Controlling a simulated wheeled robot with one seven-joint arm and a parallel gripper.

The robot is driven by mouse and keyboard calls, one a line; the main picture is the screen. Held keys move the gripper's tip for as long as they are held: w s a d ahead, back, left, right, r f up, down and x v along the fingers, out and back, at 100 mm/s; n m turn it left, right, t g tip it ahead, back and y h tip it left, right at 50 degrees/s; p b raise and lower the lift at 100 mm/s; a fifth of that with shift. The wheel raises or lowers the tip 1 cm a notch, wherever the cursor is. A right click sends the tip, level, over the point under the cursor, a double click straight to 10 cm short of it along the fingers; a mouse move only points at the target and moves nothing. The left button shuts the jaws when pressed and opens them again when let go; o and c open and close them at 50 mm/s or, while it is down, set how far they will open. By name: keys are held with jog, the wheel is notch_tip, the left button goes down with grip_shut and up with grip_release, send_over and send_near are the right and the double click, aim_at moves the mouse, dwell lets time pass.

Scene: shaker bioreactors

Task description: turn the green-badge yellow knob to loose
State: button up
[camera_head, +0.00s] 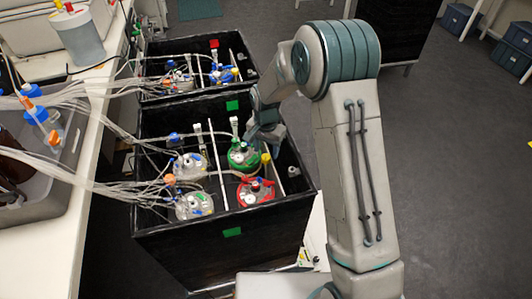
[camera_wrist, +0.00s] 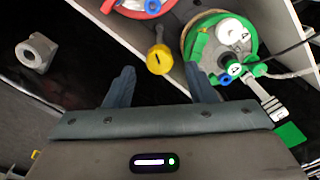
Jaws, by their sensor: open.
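The yellow knob (camera_head: 266,158) is inside the black box (camera_head: 180,242) that bears green badges (camera_head: 232,232), near its right side. In the wrist view the yellow knob (camera_wrist: 159,60) lies just beyond my gripper (camera_wrist: 159,74), centred between its two fingertips and apart from them. The fingers are spread with nothing between them. In the head view my gripper (camera_head: 266,134) reaches down over the box's right wall, behind the knob, partly hidden by my arm. A green badge (camera_wrist: 289,136) also shows at the lower right in the wrist view.
A green-capped vessel (camera_head: 243,155) and a red-capped vessel (camera_head: 256,191) stand close to the knob. Two clear-topped vessels with tubing fill the box's left half. A white fitting (camera_wrist: 36,52) is on the box wall. A second black box with a red badge (camera_head: 214,43) stands behind.

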jog(key=shift+f, duration=1.45)
jog(key=c, duration=1)
